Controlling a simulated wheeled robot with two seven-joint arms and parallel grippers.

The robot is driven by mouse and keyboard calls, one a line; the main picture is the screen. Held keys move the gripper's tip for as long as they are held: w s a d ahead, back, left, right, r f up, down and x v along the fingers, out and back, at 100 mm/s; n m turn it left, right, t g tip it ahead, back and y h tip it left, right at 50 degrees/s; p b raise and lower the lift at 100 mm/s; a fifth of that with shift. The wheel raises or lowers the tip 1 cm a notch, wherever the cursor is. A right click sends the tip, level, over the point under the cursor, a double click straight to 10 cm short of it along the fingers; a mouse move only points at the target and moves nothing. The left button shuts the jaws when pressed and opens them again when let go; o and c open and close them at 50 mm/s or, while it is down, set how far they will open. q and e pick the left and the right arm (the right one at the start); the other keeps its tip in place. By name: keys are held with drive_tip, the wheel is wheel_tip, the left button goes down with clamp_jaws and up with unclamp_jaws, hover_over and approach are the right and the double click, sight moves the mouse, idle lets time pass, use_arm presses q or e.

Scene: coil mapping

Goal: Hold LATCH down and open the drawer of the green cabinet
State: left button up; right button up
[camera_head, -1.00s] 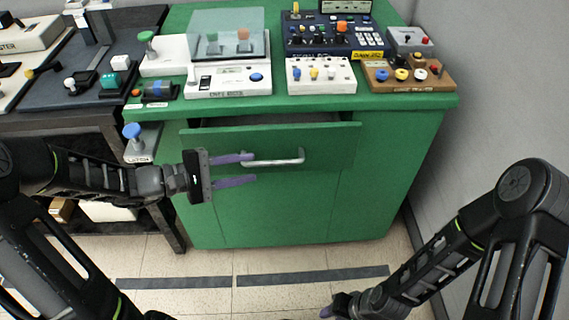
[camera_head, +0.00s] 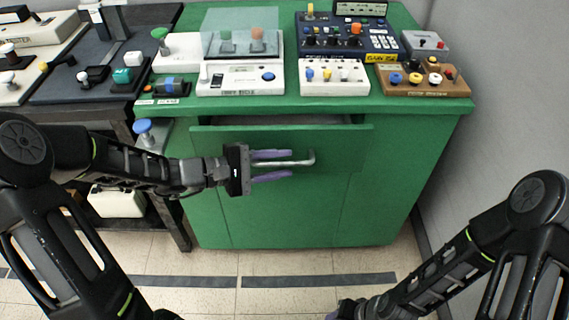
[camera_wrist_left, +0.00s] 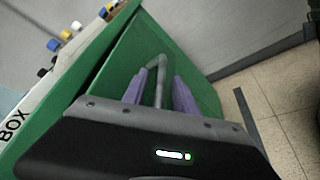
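The green cabinet (camera_head: 290,215) stands ahead. Its drawer (camera_head: 340,145) stands slightly out, with a dark gap above its front. The silver bar handle (camera_head: 305,162) is on the drawer front. My left gripper (camera_head: 272,165) is open, with its purple fingers above and below the handle. The left wrist view shows the handle (camera_wrist_left: 159,85) between the two fingers, with space beside it. LATCH, a blue knob (camera_head: 143,127) on a pale base, is at the cabinet's left side; nothing touches it. My right gripper (camera_head: 345,309) is low at the bottom edge, mostly hidden and away from the cabinet.
The cabinet top holds several control boxes, including a white box with a clear shield (camera_head: 240,82), a dark blue panel (camera_head: 350,40) and a brown box (camera_head: 425,82). A dark table (camera_head: 75,110) stands to the left. A grey wall (camera_head: 505,100) is at right. The floor in front is clear.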

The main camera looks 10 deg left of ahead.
use_arm(q)
drive_tip(key=shift+w+d+f, duration=0.15)
drive_tip(key=shift+w+d, duration=0.2)
drive_tip(key=shift+d, duration=0.2)
clamp_jaws()
idle(1.1)
